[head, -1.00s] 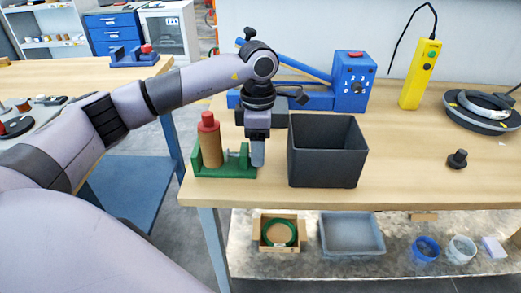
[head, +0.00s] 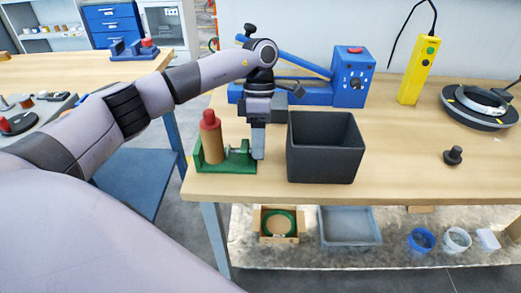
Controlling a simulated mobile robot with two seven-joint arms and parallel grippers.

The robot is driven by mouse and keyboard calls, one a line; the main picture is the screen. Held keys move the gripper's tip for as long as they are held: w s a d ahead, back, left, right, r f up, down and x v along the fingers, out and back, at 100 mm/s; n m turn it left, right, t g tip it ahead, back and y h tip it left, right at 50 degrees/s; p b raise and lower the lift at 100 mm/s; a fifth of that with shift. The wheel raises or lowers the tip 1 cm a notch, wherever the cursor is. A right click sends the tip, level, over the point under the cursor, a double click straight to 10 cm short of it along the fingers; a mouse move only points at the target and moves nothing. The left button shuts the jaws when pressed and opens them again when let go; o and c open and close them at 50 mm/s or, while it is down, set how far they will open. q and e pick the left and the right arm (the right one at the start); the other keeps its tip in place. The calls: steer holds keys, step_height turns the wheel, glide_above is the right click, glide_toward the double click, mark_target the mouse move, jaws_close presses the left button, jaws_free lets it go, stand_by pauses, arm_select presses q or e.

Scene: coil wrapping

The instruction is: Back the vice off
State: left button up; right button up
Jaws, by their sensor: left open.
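The green vice (head: 228,164) sits at the front left corner of the wooden bench. A brown cylinder with a red top (head: 211,139) stands upright in it, at its left side. A small grey screw part (head: 240,149) shows at the vice's right side. My left gripper (head: 258,152) points down at the right end of the vice, close to the screw part. Its fingers overlap in this view, and I cannot tell whether they touch the vice. My right gripper is not in view.
A black open bin (head: 325,163) stands just right of my left gripper. Behind are a blue machine (head: 350,80) and a yellow control box (head: 417,70). A black knob (head: 453,155) and a ring-shaped device (head: 480,107) lie to the right. Bench space between bin and knob is clear.

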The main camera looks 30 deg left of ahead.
arm_select(q)
steer(key=shift+w, duration=0.1)
steer(key=c, duration=0.6)
steer(key=shift+t+y, duration=0.4)
steer(key=shift+t, duration=0.1)
steer(key=shift+s+d+t+y+b, duration=0.25)
steer(key=shift+t+y, duration=0.25)
steer(key=shift+t, duration=0.3)
steer(key=shift+s+r, duration=0.1)
